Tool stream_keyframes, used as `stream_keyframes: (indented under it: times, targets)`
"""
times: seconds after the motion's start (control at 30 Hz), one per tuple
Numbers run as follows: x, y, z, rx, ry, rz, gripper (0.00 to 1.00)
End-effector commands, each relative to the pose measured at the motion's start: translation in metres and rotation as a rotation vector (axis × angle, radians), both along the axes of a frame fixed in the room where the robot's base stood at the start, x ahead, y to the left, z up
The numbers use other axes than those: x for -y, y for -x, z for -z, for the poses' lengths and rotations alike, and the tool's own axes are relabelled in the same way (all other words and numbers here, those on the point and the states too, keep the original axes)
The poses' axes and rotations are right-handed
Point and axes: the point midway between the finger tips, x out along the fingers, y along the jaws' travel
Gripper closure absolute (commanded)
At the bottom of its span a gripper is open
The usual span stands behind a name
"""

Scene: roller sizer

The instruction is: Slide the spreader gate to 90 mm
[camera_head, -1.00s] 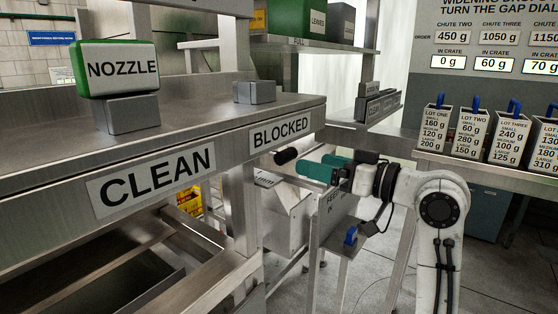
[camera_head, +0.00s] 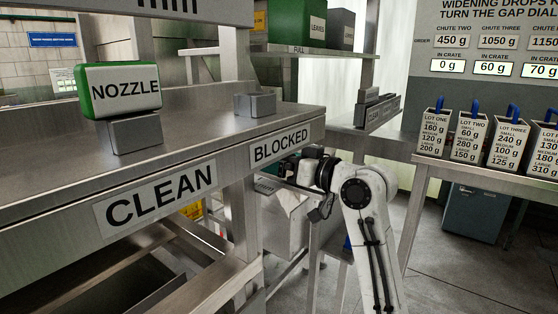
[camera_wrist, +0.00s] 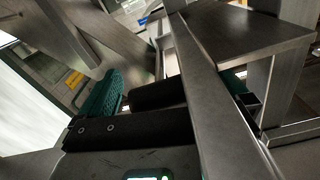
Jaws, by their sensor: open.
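I cannot make out the spreader gate or a 90 mm mark in either view. In the head view my gripper (camera_head: 289,166) is mostly hidden behind the bench's front edge, just under the BLOCKED label (camera_head: 281,145). The wrist view shows my gripper (camera_wrist: 168,90) open, with one teal finger at left. A grey metal bar (camera_wrist: 215,100) crosses close in front and covers most of the other finger. I see nothing held between the fingers.
The steel bench (camera_head: 195,140) carries a green NOZZLE block (camera_head: 122,90) on a grey block (camera_head: 135,132) and a small grey block (camera_head: 255,104). A CLEAN label (camera_head: 160,198) is on its front. Floor is clear at lower right.

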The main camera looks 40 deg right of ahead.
Motion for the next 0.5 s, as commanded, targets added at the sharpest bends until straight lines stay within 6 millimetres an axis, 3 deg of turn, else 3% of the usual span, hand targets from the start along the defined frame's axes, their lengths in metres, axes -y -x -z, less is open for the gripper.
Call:
stream_keyframes:
  times: [0.13,0.5]
  targets:
    - [-0.0001,0.0001,0.0,0.0,0.0,0.0,0.02]
    - [0.0,0.0004,0.0,0.0,0.0,0.0,0.37]
